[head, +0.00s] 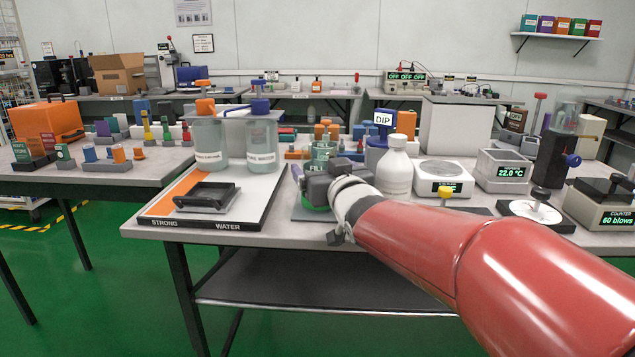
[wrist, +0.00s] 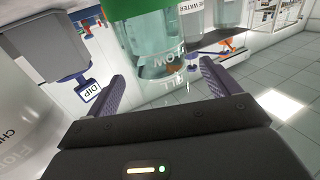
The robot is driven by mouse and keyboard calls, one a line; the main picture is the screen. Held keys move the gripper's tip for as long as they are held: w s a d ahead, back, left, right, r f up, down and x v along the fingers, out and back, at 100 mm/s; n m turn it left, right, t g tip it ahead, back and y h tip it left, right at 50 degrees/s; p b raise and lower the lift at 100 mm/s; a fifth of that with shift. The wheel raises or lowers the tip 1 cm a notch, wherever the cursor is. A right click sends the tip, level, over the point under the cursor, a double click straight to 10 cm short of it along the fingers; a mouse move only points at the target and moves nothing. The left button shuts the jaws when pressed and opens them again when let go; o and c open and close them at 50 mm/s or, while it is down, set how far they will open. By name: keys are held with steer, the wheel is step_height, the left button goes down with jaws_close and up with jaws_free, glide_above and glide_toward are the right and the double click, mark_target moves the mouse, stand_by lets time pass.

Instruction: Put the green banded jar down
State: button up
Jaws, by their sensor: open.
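The green banded jar is clear glass with white lettering. In the wrist view its glass body (wrist: 160,52) and green band (wrist: 155,14) lie ahead of my gripper (wrist: 158,82). My gripper is open, with one finger on each side of the jar and a gap showing at both sides. In the head view the jar's upper body (head: 323,152) shows behind my gripper (head: 318,183), and a bit of green shows below it, at a grey pad (head: 305,213). My gripper hides most of the jar there, and its contact with the pad is hard to see.
A white bottle (head: 395,168) stands close right of my gripper, with the blue DIP holder (head: 377,145) behind it. Left are two capped jars, STRONG (head: 209,140) and WATER (head: 261,140), and a black tray (head: 206,197). A scale (head: 441,180) stands further right.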

steer(key=x, duration=0.5)
steer(key=shift+w+p, duration=0.15)
steer(key=shift+p, duration=0.2)
steer(key=shift+c, duration=0.3)
steer(key=c, duration=1.2)
steer(key=shift+r, duration=0.1)
steer(key=c, duration=0.3)
